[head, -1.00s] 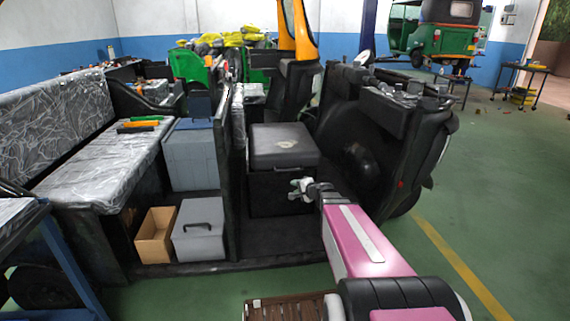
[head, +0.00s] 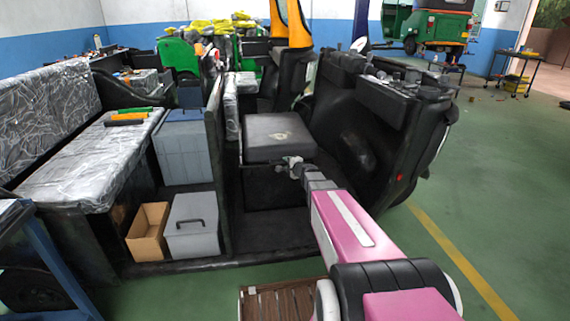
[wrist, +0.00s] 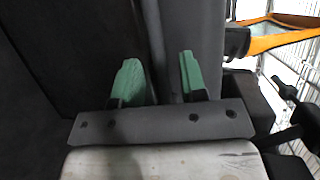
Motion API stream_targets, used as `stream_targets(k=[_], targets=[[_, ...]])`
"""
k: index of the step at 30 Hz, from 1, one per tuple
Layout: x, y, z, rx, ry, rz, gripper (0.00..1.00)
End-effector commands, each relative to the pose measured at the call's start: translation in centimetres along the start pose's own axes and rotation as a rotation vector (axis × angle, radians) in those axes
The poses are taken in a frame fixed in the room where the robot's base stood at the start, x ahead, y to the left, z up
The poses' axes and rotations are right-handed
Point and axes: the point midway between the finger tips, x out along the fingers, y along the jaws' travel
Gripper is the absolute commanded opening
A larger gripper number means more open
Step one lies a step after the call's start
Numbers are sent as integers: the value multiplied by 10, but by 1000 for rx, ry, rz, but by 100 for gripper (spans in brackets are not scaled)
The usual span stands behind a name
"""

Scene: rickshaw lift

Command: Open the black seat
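The black seat (head: 278,133) is a square padded lid on a dark box inside the open vehicle, and it lies flat and closed. My gripper (head: 289,162) is at the front of this box, close to the seat's lower front edge. In the wrist view my gripper's two green fingers (wrist: 160,74) are spread apart. A dark grey surface with a vertical seam or edge (wrist: 155,40) shows between and beyond them. I cannot tell whether the fingers touch the seat.
A black front panel (head: 352,150) stands right of the seat, and a thin dark partition (head: 217,165) stands left. Grey boxes (head: 192,225) and an open cardboard box (head: 149,232) are farther left. Green floor (head: 470,190) is clear on the right.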

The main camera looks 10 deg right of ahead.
Motion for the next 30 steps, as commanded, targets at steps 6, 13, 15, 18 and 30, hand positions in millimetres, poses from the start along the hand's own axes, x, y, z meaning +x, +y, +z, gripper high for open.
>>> stream_targets(k=[6, 13, 15, 18, 30], targets=[[24, 0, -1, 0, 1, 0, 39], [24, 0, 0, 0, 1, 0, 39], [24, 0, 0, 0, 1, 0, 29], [24, 0, 0, 0, 1, 0, 0], [21, -15, 1, -3, 0, -1, 0]])
